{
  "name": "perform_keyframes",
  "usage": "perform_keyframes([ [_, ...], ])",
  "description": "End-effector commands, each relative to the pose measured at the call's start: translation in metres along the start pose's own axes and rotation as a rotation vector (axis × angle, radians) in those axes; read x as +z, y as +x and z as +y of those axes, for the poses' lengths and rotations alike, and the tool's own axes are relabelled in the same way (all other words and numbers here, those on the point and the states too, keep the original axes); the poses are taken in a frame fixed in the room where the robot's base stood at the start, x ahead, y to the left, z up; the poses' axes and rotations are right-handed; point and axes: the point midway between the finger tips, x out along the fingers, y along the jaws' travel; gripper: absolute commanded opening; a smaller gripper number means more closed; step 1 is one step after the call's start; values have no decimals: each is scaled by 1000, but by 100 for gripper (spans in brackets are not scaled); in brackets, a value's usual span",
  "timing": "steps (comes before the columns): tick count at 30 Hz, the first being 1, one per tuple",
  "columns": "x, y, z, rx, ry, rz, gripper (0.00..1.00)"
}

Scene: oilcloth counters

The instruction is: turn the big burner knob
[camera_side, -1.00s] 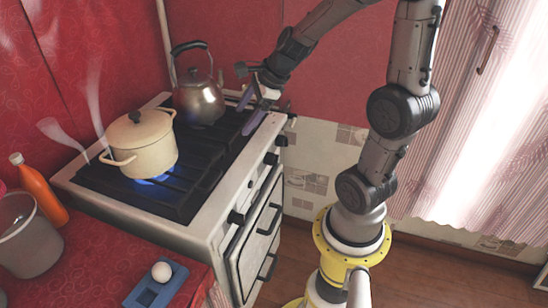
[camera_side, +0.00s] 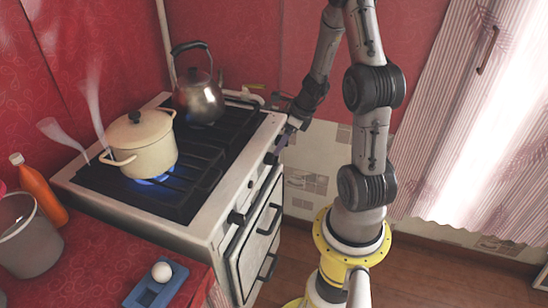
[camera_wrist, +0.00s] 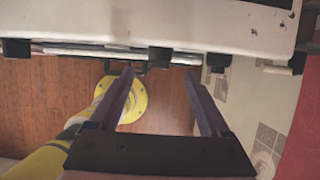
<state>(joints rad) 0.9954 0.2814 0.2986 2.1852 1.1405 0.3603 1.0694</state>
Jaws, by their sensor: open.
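Dark burner knobs line the stove's front panel. In the side view one knob (camera_side: 236,217) sits near the front corner, and others farther back are partly covered by my gripper (camera_side: 277,153). In the wrist view a dark knob (camera_wrist: 160,58) appears between my fingertips (camera_wrist: 159,73), with another knob (camera_wrist: 218,61) just right of it and one more (camera_wrist: 16,48) at far left. I cannot tell for certain which knob is the big one. My gripper is open, its fingers spread and pointing at the panel. Contact with a knob cannot be made out.
A cream pot (camera_side: 142,150) steams over a lit blue flame on the stove (camera_side: 200,234). A kettle (camera_side: 200,100) stands on the back burner. Oven door handles (camera_side: 268,220) project below the knobs.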

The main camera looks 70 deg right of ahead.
Motion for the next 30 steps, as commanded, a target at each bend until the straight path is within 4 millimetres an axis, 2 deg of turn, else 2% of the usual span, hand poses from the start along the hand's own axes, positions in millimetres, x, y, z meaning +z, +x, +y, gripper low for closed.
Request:
perform_keyframes([
  [9, 0, 49, 0, 2, 0, 0, 81],
  [15, 0, 71, 0, 1, -2, 0, 81],
  [21, 0, 79, 0, -1, -2, -1, 81],
  [29, 1, 79, 0, -1, -2, -1, 81],
  [30, 1, 79, 0, -1, -2, -1, 73],
])
